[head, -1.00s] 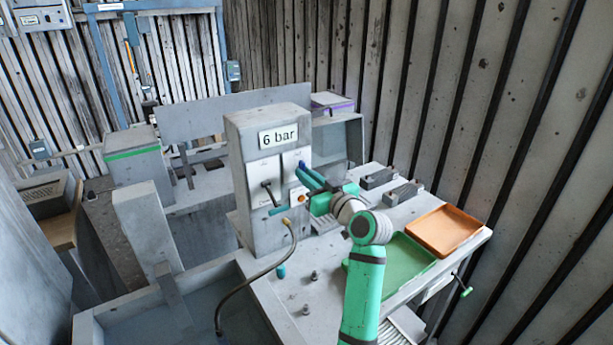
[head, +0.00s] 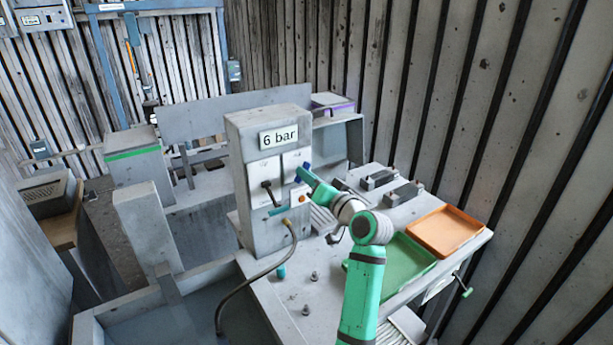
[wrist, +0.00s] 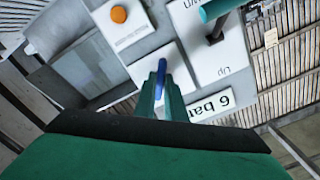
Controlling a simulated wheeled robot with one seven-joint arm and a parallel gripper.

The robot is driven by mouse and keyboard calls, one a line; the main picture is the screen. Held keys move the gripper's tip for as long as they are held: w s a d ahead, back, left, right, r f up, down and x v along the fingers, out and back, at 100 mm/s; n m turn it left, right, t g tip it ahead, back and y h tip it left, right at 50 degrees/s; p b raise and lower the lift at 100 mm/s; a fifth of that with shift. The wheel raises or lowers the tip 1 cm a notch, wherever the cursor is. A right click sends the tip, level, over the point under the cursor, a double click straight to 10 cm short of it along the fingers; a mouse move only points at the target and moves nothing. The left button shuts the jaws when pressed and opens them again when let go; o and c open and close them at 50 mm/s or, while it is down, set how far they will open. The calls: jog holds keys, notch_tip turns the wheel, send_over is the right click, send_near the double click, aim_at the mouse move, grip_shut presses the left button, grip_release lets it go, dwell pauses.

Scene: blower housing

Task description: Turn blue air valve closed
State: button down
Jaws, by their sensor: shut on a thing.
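The blue air valve (head: 307,166) is a small blue handle on the front of the grey block labelled "6 bar" (head: 278,137). It also shows in the wrist view (wrist: 161,72), between the two teal fingers of my gripper (wrist: 160,90). My gripper is shut on this handle. In the head view my gripper (head: 305,178) reaches the panel from the right and hides part of the valve. In the wrist view the blue handle lies roughly in line with the fingers, in front of a white plate.
A dark lever with a teal handle (head: 278,211) is left of the valve, and an orange button (head: 302,199) is below it. A hose (head: 246,284) hangs from the block. A green tray (head: 405,263) and an orange tray (head: 447,231) lie to the right.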

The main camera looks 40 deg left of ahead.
jog(key=m, duration=1)
jog(key=shift+m, duration=0.5)
jog(key=c, duration=1.8)
grip_release()
jog(key=shift+w, duration=0.1)
jog(key=v, duration=1.1)
jog(key=shift+f, duration=0.1)
jog(key=shift+a, duration=0.1)
